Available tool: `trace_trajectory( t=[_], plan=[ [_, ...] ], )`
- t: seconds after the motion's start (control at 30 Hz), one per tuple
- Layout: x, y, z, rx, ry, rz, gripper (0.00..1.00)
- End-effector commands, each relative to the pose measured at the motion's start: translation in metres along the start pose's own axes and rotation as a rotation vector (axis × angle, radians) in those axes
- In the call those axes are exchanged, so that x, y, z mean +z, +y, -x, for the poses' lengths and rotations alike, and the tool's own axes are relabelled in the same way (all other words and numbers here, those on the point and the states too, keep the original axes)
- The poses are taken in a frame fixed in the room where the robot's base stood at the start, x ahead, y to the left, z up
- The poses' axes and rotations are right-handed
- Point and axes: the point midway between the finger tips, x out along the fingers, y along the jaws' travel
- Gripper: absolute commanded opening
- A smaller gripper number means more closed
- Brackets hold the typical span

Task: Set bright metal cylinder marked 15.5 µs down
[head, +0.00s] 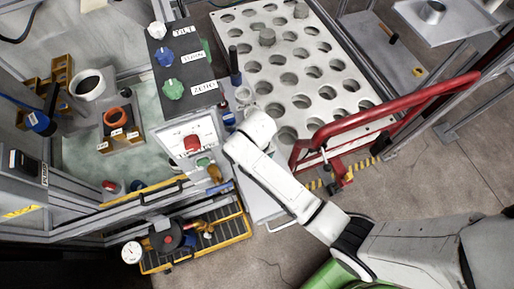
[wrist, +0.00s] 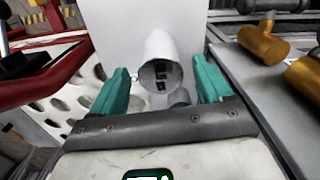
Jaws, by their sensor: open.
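My gripper (wrist: 163,84) is open in the wrist view, one teal finger on each side of a bright metal cylinder (wrist: 158,47). In the head view my white wrist is beside the control panel, and the fingers and the cylinder cannot be made out there.
A plate with many round holes (head: 265,75) lies behind my wrist. A red rail (head: 400,115) stands at right. The control box with knobs (head: 185,75) is at left. A yellow-edged tray (head: 200,240) with brass fittings is below. Brass fittings (wrist: 262,42) also show at right in the wrist view.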

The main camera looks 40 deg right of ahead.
Motion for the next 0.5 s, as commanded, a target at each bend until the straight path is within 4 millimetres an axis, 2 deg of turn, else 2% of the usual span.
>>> trace_trajectory(
  t=[0.03, 0.2, 0.33, 0.5],
  plan=[
    [-0.001, 0.000, 0.013, -0.001, 0.004, 0.000, 0.78],
    [0.000, 0.000, 0.045, -0.002, 0.003, -0.001, 0.78],
    [0.000, -0.001, 0.063, -0.002, 0.002, 0.000, 0.78],
    [0.000, 0.000, 0.074, -0.001, 0.001, -0.001, 0.78]
  ],
)
